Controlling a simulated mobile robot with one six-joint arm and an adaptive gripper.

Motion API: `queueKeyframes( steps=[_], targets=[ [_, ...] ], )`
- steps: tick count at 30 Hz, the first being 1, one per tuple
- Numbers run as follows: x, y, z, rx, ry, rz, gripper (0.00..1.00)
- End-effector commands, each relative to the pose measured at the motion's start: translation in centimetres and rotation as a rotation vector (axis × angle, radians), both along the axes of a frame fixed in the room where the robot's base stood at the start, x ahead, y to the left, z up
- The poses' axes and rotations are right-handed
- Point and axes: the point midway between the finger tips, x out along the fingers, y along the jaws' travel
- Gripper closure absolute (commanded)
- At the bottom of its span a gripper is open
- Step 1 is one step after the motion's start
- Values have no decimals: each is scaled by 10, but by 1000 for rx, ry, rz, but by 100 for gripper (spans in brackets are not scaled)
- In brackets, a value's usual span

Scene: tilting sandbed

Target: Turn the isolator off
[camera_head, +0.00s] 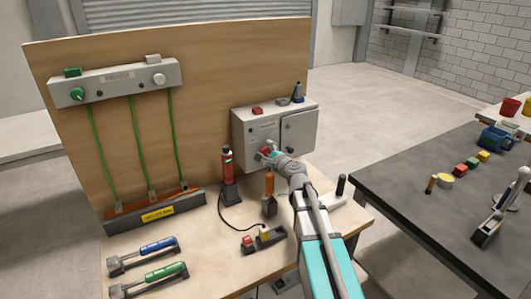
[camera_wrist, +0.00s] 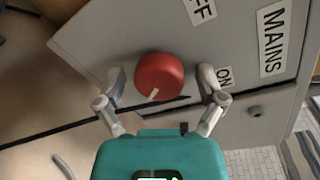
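The isolator is a round red knob (camera_wrist: 159,77) on the front of a grey box (camera_head: 240,130) labelled MAINS. Its white mark points towards the bottom of the wrist view, slightly left. The ON label (camera_wrist: 224,76) is right of the knob, and a partly cut-off label reading "FF" (camera_wrist: 203,10) is above it. My gripper (camera_wrist: 162,80) is open, with one finger on each side of the knob and a visible gap on both sides. In the head view my gripper is at the box front and partly hides the knob (camera_head: 265,150).
The box stands against an upright wooden board (camera_head: 205,80). A red-and-black tool (camera_head: 227,165) and an orange-handled tool (camera_head: 269,185) stand just left of my arm. A black cable lies near them. A dark table (camera_head: 420,180) is at the right.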

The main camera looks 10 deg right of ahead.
Motion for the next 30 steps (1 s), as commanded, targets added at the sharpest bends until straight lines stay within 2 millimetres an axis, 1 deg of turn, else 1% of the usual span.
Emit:
queueKeyframes(
  steps=[11,17,23,30],
  targets=[
    [0,0,0,4,1,0,7],
    [0,0,0,37,11,0,7],
    [0,0,-1,129,42,0,7],
    [0,0,-1,298,96,1,7]
  ],
)
